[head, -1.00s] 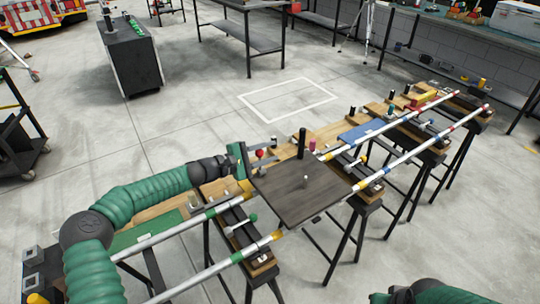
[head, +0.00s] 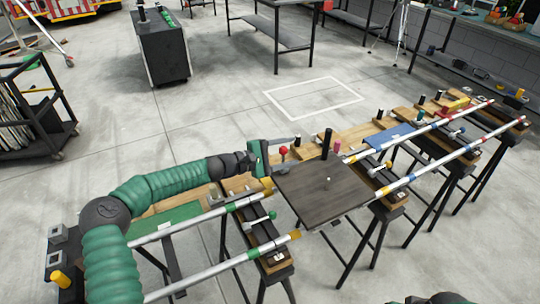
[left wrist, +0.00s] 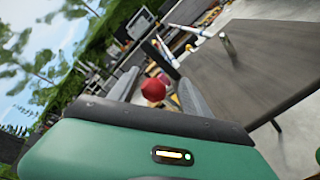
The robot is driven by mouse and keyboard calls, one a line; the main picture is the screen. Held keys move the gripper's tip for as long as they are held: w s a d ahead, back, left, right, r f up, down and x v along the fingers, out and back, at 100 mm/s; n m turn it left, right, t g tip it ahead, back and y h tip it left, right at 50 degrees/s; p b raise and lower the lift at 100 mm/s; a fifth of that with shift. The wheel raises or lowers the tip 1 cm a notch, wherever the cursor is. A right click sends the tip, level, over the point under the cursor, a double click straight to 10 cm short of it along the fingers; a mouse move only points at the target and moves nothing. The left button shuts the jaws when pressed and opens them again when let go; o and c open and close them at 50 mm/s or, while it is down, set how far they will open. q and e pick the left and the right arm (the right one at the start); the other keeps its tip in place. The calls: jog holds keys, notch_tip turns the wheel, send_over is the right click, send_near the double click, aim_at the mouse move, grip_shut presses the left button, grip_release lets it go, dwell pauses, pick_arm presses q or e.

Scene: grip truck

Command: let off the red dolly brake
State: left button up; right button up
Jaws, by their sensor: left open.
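The dolly is a dark square platform (head: 322,192) with a black post (head: 327,143), set on two silver rails with coloured bands. A red ball knob (head: 283,150) stands at its far left edge, and it also shows in the left wrist view (left wrist: 153,90). My left gripper (head: 284,156) reaches in from the left beside the knob. In the left wrist view its two grey fingers (left wrist: 158,82) are apart, with the red knob showing between them. I cannot tell whether either finger touches it. The knob's lever is hidden.
A lever with a green knob (head: 272,215) lies on the near left crosspiece. A blue plate (head: 389,135) and several posts stand along the track. A black cabinet (head: 160,47) stands behind. The floor beyond, with a white outlined rectangle (head: 312,97), is clear.

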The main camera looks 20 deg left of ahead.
pick_arm(q)
jog(key=p+v, duration=0.1)
jog(key=v, duration=1.4)
jog(key=shift+s+a+f, duration=0.15)
jog(key=shift+a+f, duration=0.05)
jog(key=shift+a, duration=0.15)
